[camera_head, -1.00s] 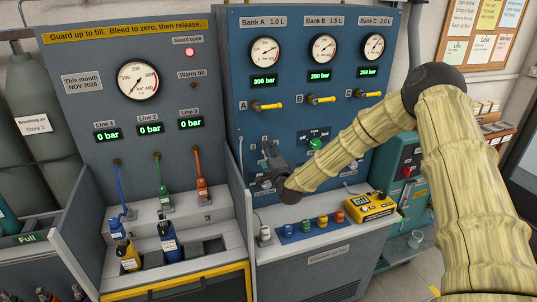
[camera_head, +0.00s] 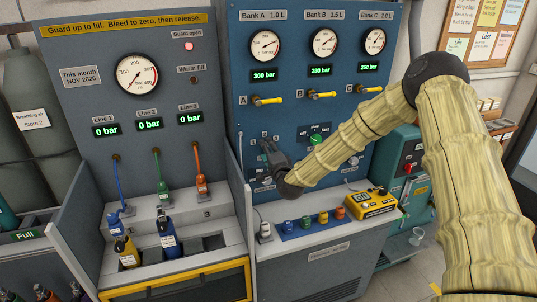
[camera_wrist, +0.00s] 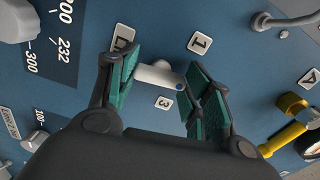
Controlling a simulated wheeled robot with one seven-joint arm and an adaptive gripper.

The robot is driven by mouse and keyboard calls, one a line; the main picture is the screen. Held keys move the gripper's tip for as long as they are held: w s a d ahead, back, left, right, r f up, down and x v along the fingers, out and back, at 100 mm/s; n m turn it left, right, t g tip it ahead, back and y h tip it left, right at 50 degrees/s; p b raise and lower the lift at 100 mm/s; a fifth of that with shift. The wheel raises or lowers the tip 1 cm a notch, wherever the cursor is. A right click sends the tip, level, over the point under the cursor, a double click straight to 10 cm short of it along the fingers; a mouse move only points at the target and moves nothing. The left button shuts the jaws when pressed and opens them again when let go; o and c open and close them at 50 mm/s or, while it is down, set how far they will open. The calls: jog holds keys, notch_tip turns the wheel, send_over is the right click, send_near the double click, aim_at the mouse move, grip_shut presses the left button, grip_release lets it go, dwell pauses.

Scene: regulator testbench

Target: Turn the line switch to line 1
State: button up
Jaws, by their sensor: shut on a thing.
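The line switch (camera_wrist: 158,77) is a white elongated knob with a blue dot at its right end in the wrist view. It sits on the blue panel among number plates. Plate 1 (camera_wrist: 200,42) is up and right of it, and plate 3 (camera_wrist: 163,102) is just below it. Another plate (camera_wrist: 122,38) at upper left is partly hidden by a finger. My gripper (camera_wrist: 162,88) has its green-padded fingers on either side of the knob and is shut on it. In the head view my gripper (camera_head: 267,157) is at the panel and hides the switch.
Yellow-handled bank valves (camera_head: 267,100) line the panel above my gripper. A green knob (camera_head: 316,139) is to its right. The filling bay's side wall (camera_head: 236,185) stands close on the left.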

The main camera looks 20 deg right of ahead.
jog(key=n+b, duration=0.9)
jog(key=n, duration=0.1)
jog(key=shift+f, duration=0.2)
jog(key=shift+n, duration=0.4)
jog(key=o, duration=1)
jog(key=shift+r, duration=0.1)
jog(key=s, duration=1.2)
jog(key=shift+d, duration=0.2)
